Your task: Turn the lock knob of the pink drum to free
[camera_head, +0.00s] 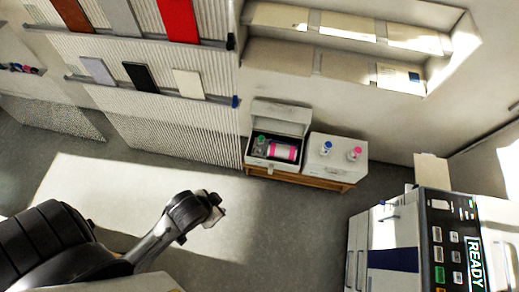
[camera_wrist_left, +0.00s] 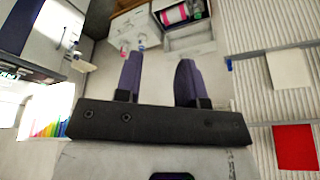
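The pink drum (camera_head: 283,151) with pale ends lies on its side in an open grey-white box (camera_head: 262,171) on a low wooden stand. It also shows upside down at the top of the left wrist view (camera_wrist_left: 174,14). A small green-topped item (camera_head: 260,141) is beside it. The drum's lock knob is too small to make out. My left gripper (camera_head: 211,205) is in front of the box, well short of it over the floor. In the left wrist view its two dark fingers (camera_wrist_left: 159,60) are apart with nothing between them. My right gripper is not in view.
A pale cabinet right of the box carries a blue-topped item (camera_head: 327,148) and a pink-topped item (camera_head: 354,154). A machine (camera_head: 440,235) with a READY display stands at lower right. Ribbed wall panels with sample boards are at upper left. Floor before the box is clear.

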